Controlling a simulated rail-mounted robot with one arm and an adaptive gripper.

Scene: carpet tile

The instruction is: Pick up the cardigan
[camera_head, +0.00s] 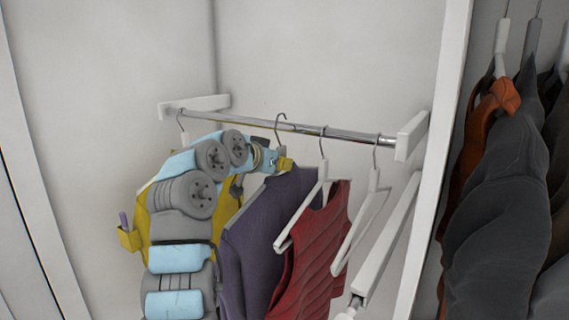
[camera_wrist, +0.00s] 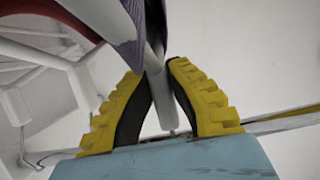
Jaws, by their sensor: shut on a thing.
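A purple knit garment, which looks like the cardigan (camera_head: 262,240), hangs from the rail between a yellow and a red garment. Its fabric also shows at the top of the wrist view (camera_wrist: 122,22). My gripper (camera_wrist: 158,75) has yellow ridged fingers with dark pads. They are shut on the white neck of the purple garment's hanger (camera_wrist: 157,98). In the head view my gripper (camera_head: 284,163) is just below the rail, at the top of the purple garment. The hanger's hook appears to be still over the rail.
The metal rail (camera_head: 340,132) runs between two white brackets. A red garment (camera_head: 313,255) and an empty white hanger (camera_head: 358,220) hang close on the right. A yellow garment (camera_head: 160,222) hangs behind my arm. A white partition (camera_head: 437,150) separates dark and orange clothes (camera_head: 495,215).

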